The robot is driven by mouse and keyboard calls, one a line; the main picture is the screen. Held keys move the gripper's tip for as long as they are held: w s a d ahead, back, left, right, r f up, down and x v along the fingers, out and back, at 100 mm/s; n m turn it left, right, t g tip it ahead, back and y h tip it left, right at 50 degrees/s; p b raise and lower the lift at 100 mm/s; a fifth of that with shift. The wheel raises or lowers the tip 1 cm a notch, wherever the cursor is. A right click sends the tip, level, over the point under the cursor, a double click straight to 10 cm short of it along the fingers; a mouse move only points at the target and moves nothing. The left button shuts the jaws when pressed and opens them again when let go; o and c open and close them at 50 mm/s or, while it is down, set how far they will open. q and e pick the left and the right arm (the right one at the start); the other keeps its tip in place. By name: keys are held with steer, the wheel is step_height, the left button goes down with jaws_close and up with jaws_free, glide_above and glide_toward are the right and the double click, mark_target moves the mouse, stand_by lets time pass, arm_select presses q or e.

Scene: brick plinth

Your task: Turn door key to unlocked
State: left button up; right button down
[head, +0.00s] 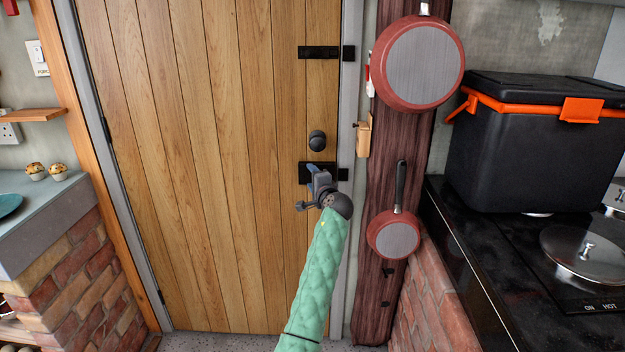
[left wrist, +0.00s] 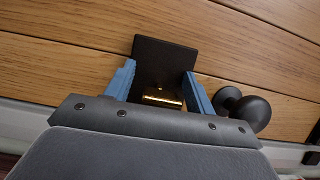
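The wooden door (head: 210,150) is closed in its frame. A black lock plate (left wrist: 165,62) is on the door, and it also shows in the head view behind my gripper (head: 305,172). A small gold key (left wrist: 162,98) sticks out of the plate in the left wrist view. My left gripper (head: 318,178) is at the lock, with its blue fingers (left wrist: 160,90) spread on either side of the key. Gaps show between the fingers and the key. In the head view the gripper hides the key. My right gripper is not in view.
A round black knob (head: 317,140) is just above the lock and close to my gripper. A black bolt (head: 320,52) is higher up. Red pans (head: 418,62) hang on a dark post to the right. A brick counter (head: 70,270) stands at left.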

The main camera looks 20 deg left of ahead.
arm_select(q)
steer(key=shift+d, duration=0.1)
steer(key=v, duration=0.7)
steer(key=shift+s+b, duration=0.35)
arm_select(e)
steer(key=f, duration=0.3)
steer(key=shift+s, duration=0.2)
arm_select(q)
steer(key=shift+d, duration=0.15)
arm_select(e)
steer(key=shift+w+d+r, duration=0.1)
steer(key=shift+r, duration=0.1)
